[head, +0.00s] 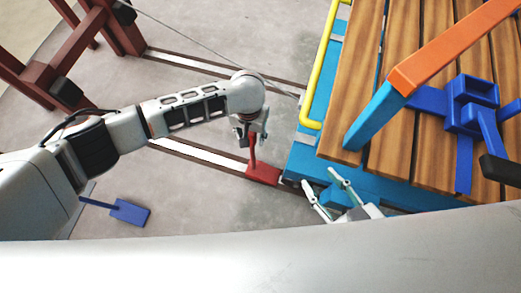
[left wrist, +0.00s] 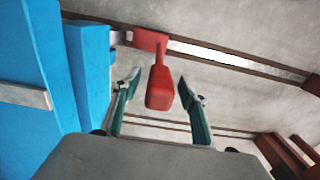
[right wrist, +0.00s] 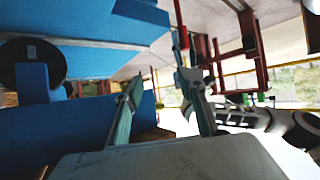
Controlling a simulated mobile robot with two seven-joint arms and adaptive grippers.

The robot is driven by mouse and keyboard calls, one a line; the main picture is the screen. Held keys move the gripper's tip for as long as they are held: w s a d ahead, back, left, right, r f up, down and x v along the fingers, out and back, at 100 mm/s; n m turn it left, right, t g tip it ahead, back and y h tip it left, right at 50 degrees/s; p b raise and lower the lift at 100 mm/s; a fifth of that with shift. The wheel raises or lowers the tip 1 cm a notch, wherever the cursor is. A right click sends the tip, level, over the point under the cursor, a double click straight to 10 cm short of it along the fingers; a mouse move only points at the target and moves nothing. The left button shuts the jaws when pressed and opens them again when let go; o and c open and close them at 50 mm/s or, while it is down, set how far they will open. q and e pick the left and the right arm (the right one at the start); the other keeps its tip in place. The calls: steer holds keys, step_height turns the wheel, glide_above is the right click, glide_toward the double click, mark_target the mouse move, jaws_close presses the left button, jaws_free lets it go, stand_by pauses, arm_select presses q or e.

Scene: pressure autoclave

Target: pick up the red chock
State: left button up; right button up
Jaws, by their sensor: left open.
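The red chock (head: 263,174) sits on the floor rail beside the blue cart, its handle pointing up toward my left gripper (head: 251,130). In the left wrist view the red chock (left wrist: 160,90) shows its thick handle end between the two green-padded fingers of my left gripper (left wrist: 158,84). The fingers are apart, with a gap visible on each side of the handle. My right gripper (head: 322,187) is open and empty beside the cart's lower edge. It also shows open in the right wrist view (right wrist: 155,88).
The blue cart (head: 310,155) with a wooden slatted deck (head: 350,75) and a yellow rail (head: 318,80) stands close on the right. A blue paddle-like object (head: 130,211) lies on the floor at left. A dark red frame (head: 85,40) stands at upper left.

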arm_select(q)
step_height(320, 180, down, 2)
steer(key=shift+b, duration=0.3)
steer(key=shift+r, duration=0.1)
steer(key=c, duration=1.2)
steer(key=shift+d+r, duration=0.1)
jaws_close()
arm_select(e)
steer(key=shift+w+a+r+m, duration=0.15)
steer(key=shift+w+a+r, duration=0.15)
steer(key=shift+r, duration=0.15)
steer(key=shift+w+a+r+m, duration=0.15)
steer(key=shift+w+a+r, duration=0.15)
steer(key=shift+r, duration=0.1)
